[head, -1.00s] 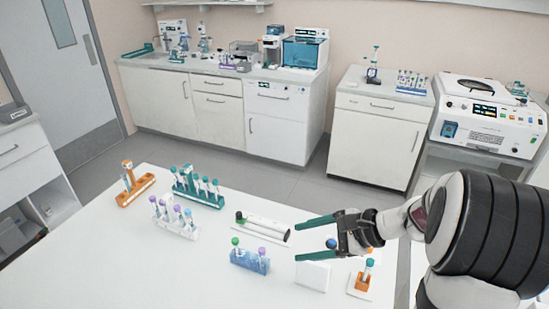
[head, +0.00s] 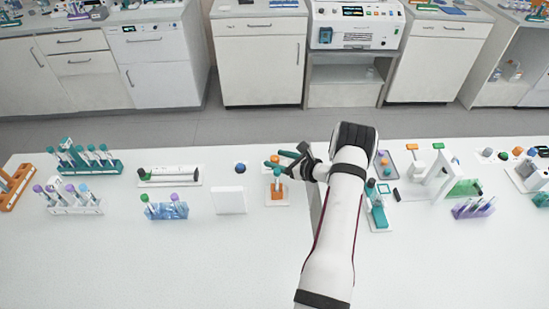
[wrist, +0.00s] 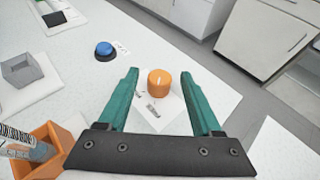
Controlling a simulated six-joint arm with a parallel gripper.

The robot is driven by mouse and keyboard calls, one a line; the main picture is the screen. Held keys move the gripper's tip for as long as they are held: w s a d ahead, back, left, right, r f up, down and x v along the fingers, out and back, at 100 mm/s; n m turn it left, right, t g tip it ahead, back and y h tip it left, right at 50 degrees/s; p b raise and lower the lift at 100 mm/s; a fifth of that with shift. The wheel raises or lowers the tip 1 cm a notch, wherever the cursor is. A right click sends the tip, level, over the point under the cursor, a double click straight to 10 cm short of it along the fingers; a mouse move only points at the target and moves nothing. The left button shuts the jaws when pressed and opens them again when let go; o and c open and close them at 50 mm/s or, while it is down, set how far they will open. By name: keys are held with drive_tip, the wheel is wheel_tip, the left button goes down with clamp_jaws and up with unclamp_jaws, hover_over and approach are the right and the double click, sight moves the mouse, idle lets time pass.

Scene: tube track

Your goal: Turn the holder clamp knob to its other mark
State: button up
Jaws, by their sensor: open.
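The orange clamp knob (wrist: 160,85) is a short round cylinder on a white plate with small printed marks in the wrist view. A pale line shows on its top. The head view shows it small (head: 275,158), partly behind my fingers. My gripper (wrist: 162,73) is open, with its green fingers on either side of the knob. I cannot tell whether they touch it. The orange holder (wrist: 42,152) stands at the lower left of the wrist view with a tube in it. It also shows just in front of my gripper in the head view (head: 277,192).
A blue knob (wrist: 105,50) sits left of the orange one. A white square block (head: 230,201) and a blue tube rack (head: 166,211) stand further left. A teal-based item (head: 379,217) and a small tray (head: 385,166) are right of my arm.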

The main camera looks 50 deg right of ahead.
drive_tip(key=shift+x, duration=0.8)
clamp_jaws()
